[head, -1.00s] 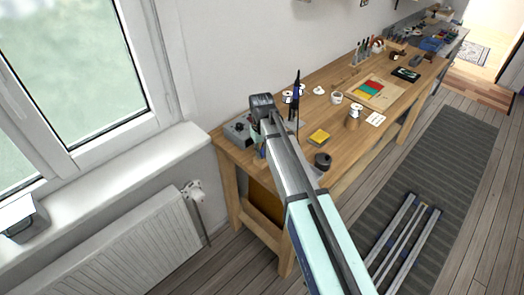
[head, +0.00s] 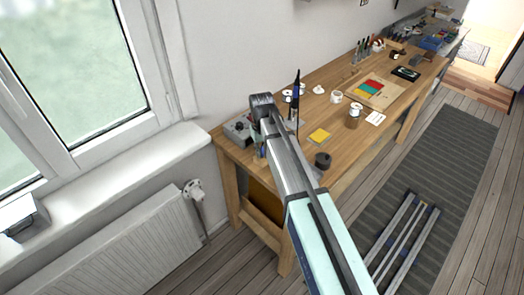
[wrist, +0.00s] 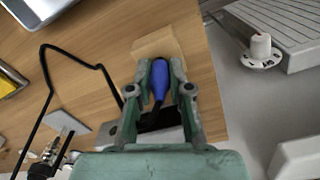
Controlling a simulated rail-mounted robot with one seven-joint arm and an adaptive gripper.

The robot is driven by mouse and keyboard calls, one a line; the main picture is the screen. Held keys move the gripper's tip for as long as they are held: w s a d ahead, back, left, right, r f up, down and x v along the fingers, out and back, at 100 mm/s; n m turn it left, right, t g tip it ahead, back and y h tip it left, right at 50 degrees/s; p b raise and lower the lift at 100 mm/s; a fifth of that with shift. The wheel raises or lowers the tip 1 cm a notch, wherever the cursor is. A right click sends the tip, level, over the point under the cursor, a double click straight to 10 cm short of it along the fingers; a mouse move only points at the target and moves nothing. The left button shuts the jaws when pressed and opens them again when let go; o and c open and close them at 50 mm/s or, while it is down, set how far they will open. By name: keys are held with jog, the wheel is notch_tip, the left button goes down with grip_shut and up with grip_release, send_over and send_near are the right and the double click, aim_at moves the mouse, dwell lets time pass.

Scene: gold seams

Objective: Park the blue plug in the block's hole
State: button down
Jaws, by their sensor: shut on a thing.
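The blue plug (wrist: 159,80) is between the two fingers of my gripper (wrist: 159,68) in the wrist view, and the fingers are closed on it. A black cord runs from its lower end. A pale wooden block (wrist: 157,41) shows just beyond the plug's tip, near the bench edge. Its hole is not visible, and I cannot tell whether the tip is above the block or in it. In the head view my arm reaches over the near end of the bench and hides plug and block.
The wooden workbench (head: 300,160) holds a grey device (head: 238,131), a yellow pad (head: 320,136) and a dark round pot (head: 323,160). A black cable (wrist: 45,80) loops across the bench. A radiator (head: 135,235) with a white valve knob (wrist: 261,46) stands beyond the bench edge.

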jog(key=shift+f, duration=0.5)
dwell(1.0)
jog(key=c, duration=0.5)
grip_release()
jog(key=shift+r, duration=0.1)
jog(key=shift+r+p, duration=2.05)
jog(key=shift+r, duration=1.35)
